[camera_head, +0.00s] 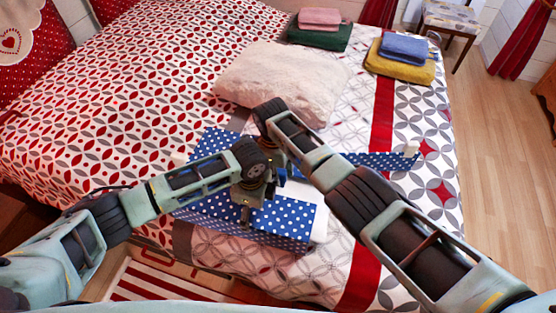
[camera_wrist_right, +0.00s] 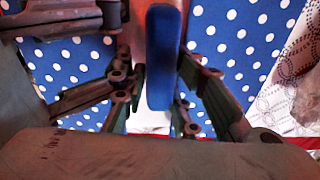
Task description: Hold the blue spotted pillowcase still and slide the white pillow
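The blue spotted pillowcase (camera_head: 282,217) lies on the near part of the bed, partly hidden under my crossing arms; its spotted cloth also fills much of the right wrist view (camera_wrist_right: 232,38). The white pillow (camera_head: 285,82) lies flat on the bed beyond it, apart from the visible blue cloth. My right gripper (camera_head: 268,165) is low over the pillowcase, its tips hidden in the head view. In the right wrist view its fingers (camera_wrist_right: 163,85) stand either side of a plain blue strip; whether they grip it is unclear. My left gripper (camera_head: 250,190) is beside it, fingers unclear.
Folded pink (camera_head: 320,18) and green (camera_head: 318,36) cloths, and blue (camera_head: 404,48) and yellow (camera_head: 400,66) ones, lie at the far edge. A chair (camera_head: 450,18) stands beyond.

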